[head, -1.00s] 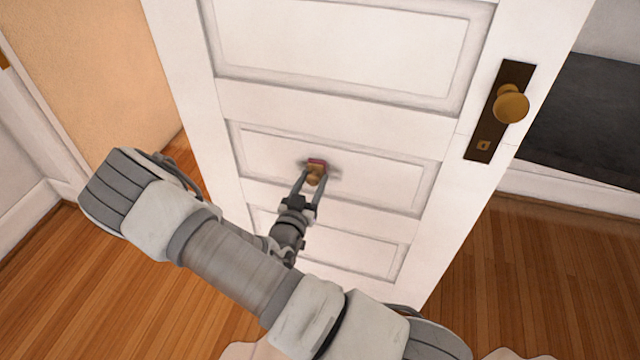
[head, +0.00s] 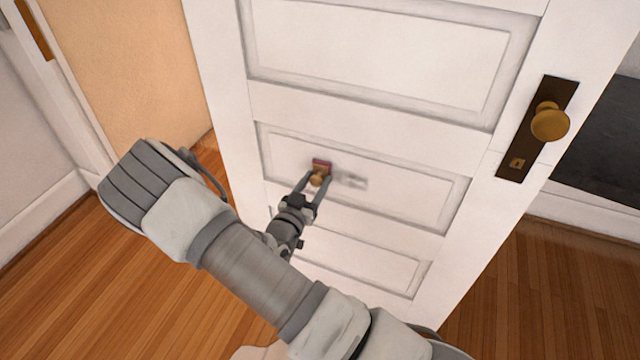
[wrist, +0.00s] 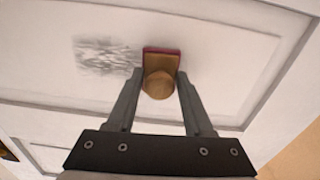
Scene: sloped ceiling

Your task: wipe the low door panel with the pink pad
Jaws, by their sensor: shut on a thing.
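The pink pad (head: 321,163) has a tan back and a round wooden knob. My gripper (head: 318,180) is shut on that knob. The pad is at the left part of the low door panel (head: 410,192), against its face or very close; I cannot tell which. A grey smudge (head: 352,180) shows on the panel just right of the pad. In the wrist view, the pad (wrist: 161,58) shows a pink edge beyond the fingertips of my gripper (wrist: 159,78), and the smudge (wrist: 105,55) is to its left.
The white door has a brass knob (head: 550,121) on a dark plate at its right edge. Another framed panel (head: 380,55) is above and one (head: 360,262) below. Wooden floor (head: 150,290) is open at left and right. A tan wall (head: 130,80) stands left.

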